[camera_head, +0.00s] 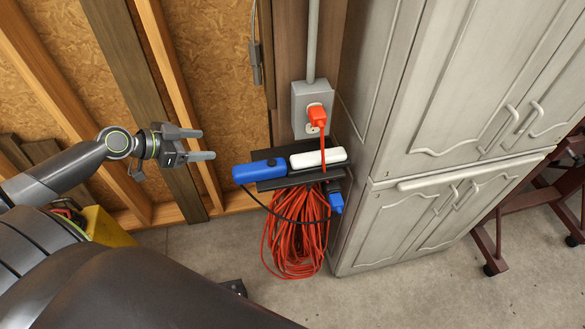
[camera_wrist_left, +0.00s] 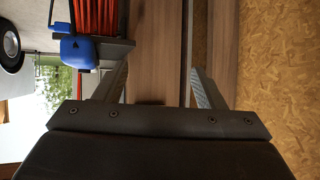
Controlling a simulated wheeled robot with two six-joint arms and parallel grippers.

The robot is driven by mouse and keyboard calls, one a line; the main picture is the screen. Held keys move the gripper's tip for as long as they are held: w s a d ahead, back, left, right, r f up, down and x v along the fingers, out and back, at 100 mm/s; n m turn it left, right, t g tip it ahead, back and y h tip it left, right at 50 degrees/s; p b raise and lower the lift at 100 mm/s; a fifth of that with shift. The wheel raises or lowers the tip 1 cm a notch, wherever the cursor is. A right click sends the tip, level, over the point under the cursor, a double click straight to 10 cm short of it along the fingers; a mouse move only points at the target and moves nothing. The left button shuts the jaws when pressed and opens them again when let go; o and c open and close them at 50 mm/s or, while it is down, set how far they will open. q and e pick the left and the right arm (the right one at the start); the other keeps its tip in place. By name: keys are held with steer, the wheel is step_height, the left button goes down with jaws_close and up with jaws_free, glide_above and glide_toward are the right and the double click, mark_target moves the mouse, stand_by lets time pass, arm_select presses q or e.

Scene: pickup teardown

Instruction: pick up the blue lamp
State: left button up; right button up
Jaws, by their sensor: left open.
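In the left wrist view a blue object (camera_wrist_left: 78,48), which looks like the lamp's end, shows at upper left, outside the open fingers (camera_wrist_left: 162,85). Only wood shows between them. My right gripper is not in view.
A coiled orange cord (camera_head: 294,240) hangs below the shelf, with a thin black cable looping across it. A grey outlet box (camera_head: 312,108) with an orange plug is above. A second blue item (camera_head: 336,201) hangs near the grey cabinet (camera_head: 430,200). Wooden studs (camera_head: 170,80) line the left.

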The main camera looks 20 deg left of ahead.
arm_select(q)
steer(key=d+r+m+g+h+b, duration=0.1)
steer(key=d+r, duration=0.1)
steer(key=d, duration=0.1)
steer(key=s+d+r+m+h, duration=0.1)
steer(key=d+r, duration=0.1)
steer(key=d, duration=0.2)
steer(key=s+d+r+m+g+h+b, duration=0.1)
steer(key=d+r+h, duration=0.1)
steer(key=d, duration=0.2)
steer(key=shift+s+d+m+g+b, duration=0.15)
steer(key=shift+m+g+b, duration=0.15)
steer(key=shift+m, duration=0.1)
steer(key=shift+x, duration=1.1)
glide_toward(291, 161)
steer(key=shift+r+x, duration=0.15)
steer(key=shift+x, duration=0.75)
steer(key=shift+r+x, duration=0.15)
steer(key=shift+x, duration=0.8)
steer(key=shift+f+p+x, duration=0.2)
steer(key=shift+p+x, duration=0.6)
steer(key=shift+x, duration=1.25)
steer(key=shift+w+d+f, duration=0.35)
steer(key=shift+w+f, duration=0.1)
steer(key=shift+f, duration=0.05)
steer(key=shift+c, duration=0.3)
